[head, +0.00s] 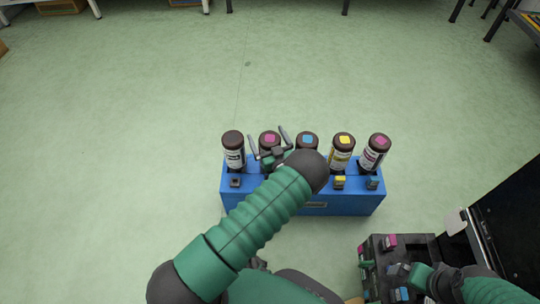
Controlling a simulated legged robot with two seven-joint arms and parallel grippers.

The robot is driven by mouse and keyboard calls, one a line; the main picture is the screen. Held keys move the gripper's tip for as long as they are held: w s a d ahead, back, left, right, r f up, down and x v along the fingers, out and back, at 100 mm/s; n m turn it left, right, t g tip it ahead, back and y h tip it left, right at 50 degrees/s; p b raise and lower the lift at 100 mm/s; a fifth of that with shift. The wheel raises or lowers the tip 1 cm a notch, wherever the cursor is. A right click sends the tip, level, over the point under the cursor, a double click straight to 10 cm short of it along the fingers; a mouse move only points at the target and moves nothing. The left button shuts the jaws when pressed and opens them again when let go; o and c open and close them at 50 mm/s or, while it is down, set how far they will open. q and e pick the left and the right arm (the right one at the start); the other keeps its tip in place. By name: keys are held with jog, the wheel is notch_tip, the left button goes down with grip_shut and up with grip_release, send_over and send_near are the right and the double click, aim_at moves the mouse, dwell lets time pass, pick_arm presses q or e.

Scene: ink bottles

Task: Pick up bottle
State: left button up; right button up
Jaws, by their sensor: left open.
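Several dark ink bottles stand in a row in a blue rack (345,204). From left to right they are a black-capped bottle (233,150), a pink-marked bottle (270,138), a blue-marked bottle (307,140), a yellow-marked bottle (342,150) and a magenta-marked bottle (378,150). My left gripper (267,136) is open, with its fingers to either side of the pink-marked bottle in this view. Whether they touch it I cannot tell. My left wrist hides the lower parts of the middle bottles. My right gripper (408,272) is low at the right, over a dark machine, partly unclear.
The dark machine (375,250) with coloured caps stands at the bottom right, beside a black panel (510,225). Small coloured caps sit along the rack's front. The green floor beyond the rack is clear up to the table legs at the far edge.

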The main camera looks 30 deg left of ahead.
pick_arm(q)
grip_shut()
dwell(0.5)
